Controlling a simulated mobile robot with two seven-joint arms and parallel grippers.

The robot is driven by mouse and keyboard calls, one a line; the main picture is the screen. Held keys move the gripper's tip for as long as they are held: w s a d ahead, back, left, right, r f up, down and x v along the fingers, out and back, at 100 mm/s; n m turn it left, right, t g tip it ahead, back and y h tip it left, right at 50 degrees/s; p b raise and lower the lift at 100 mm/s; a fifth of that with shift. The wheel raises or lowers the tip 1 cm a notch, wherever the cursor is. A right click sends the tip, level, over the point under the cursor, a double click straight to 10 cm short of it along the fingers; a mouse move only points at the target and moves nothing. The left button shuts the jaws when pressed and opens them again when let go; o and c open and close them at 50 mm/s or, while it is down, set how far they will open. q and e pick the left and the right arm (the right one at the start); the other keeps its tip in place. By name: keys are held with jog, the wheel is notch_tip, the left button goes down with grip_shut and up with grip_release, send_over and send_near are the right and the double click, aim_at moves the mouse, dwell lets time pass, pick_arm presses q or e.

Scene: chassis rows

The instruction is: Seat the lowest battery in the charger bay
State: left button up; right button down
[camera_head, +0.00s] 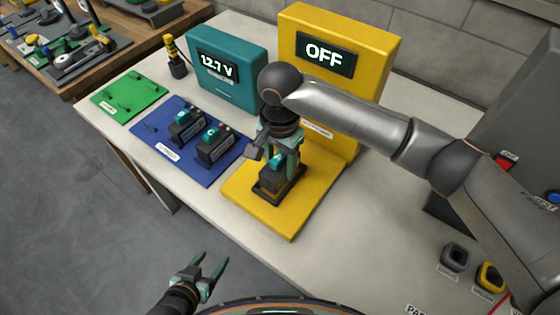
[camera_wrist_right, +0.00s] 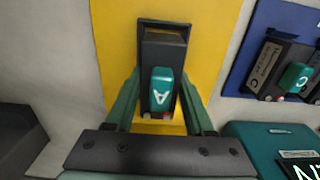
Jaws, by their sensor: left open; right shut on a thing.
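The yellow charger (camera_head: 330,95) stands at the back with a display reading OFF. Its flat yellow base (camera_head: 300,212) carries a dark bay (camera_head: 268,193). My right gripper (camera_head: 279,158) is shut on a dark battery with a teal top. In the right wrist view this battery (camera_wrist_right: 162,88) bears the letter A and sits between both fingers, upright at the bay. I cannot tell whether it is fully down. Two similar batteries (camera_head: 186,127) (camera_head: 214,146) stand on the blue mat; one in the right wrist view (camera_wrist_right: 268,66) is marked C. My left gripper (camera_head: 211,266) is open and empty.
A teal meter (camera_head: 228,70) reading 12.7 V stands left of the charger. A green mat (camera_head: 130,97) lies at the table's left end, with a yellow-and-black tool (camera_head: 175,58) behind.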

jog(key=shift+r, duration=0.15)
jog(key=shift+p, duration=0.8)
jog(key=shift+p, duration=0.3)
jog(key=shift+p, duration=0.4)
jog(key=shift+f, duration=0.3)
dwell(0.5)
jog(key=shift+f, duration=0.7)
jog(key=shift+c, duration=1.4)
grip_release()
jog(key=shift+f, duration=0.1)
jog(key=shift+o, duration=0.4)
jog(key=shift+f, duration=0.1)
